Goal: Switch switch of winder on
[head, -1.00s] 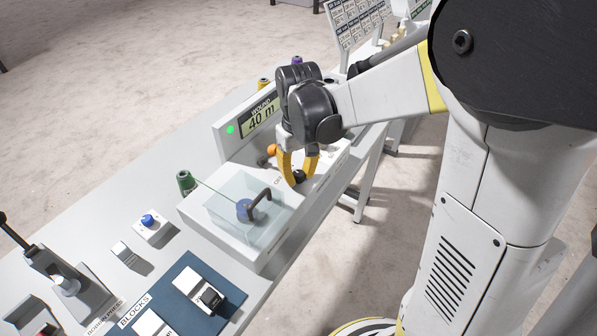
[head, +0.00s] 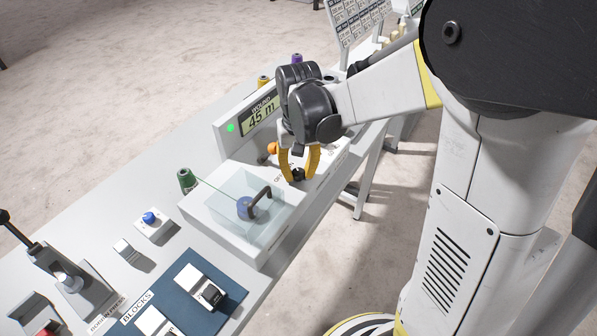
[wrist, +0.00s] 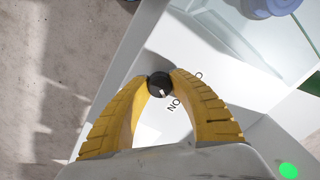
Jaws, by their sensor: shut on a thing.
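The switch (head: 298,175) is a small round black knob on the winder's top. My gripper (head: 298,177) has its yellow fingers shut on the knob from above. In the wrist view, the fingertips touch both sides of the switch (wrist: 159,84). Its white mark points towards the ON lettering (wrist: 173,106); the OFF lettering is partly hidden.
A green thread spool (head: 187,180) stands left of the cover, with thread running to the bobbin. An orange knob (head: 272,148) is close behind my fingers.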

